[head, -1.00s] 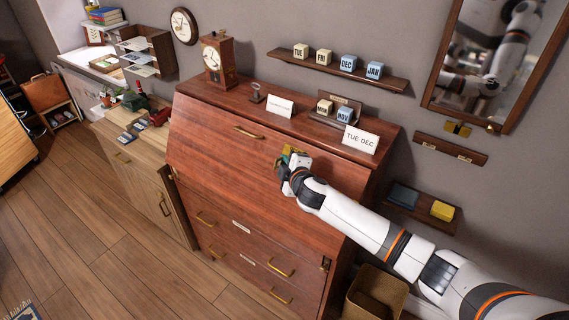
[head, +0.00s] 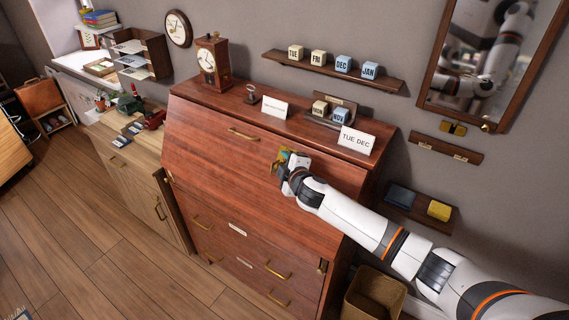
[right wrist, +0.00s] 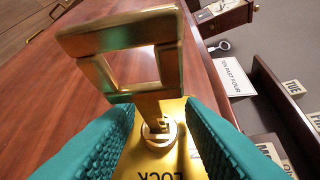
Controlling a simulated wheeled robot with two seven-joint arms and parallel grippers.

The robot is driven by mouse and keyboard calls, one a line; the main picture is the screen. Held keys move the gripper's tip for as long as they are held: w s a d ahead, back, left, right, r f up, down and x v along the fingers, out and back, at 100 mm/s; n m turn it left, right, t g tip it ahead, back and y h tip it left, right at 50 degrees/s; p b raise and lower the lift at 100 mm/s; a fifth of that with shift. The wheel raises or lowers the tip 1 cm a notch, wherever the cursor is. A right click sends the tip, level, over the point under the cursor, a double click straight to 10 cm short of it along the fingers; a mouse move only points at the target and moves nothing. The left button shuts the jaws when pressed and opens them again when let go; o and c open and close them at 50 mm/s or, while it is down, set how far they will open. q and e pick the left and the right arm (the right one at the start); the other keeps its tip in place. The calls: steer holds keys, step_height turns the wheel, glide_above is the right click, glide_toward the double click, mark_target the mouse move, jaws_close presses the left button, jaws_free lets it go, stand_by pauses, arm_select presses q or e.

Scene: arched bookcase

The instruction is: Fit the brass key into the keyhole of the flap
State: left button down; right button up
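The brass key (right wrist: 122,45), with a square open bow, stands out from the yellow lock plate (right wrist: 180,165) in the right wrist view. Its shaft end meets the round keyhole collar (right wrist: 160,130); how deep it sits is hidden. My right gripper's teal fingers (right wrist: 160,112) stand apart on both sides of the shaft, with the plate visible between them. In the head view my right gripper (head: 284,168) is at the plate on the upper right of the closed wooden flap (head: 215,150), hiding the key. My left gripper is not in view.
The cabinet top holds a clock (head: 211,62), a small metal piece (head: 251,93), cards (head: 356,141) and letter blocks (head: 338,117). A block shelf (head: 330,72), a mirror (head: 480,50) and a small shelf (head: 420,208) are on the wall. A basket (head: 375,296) stands below my right arm.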

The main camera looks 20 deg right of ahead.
steer(key=shift+s, duration=0.15)
steer(key=b+v, duration=0.1)
steer(key=v, duration=1)
steer(key=shift+s, duration=0.4)
steer(key=shift+r, duration=0.1)
steer(key=shift+c, duration=0.6)
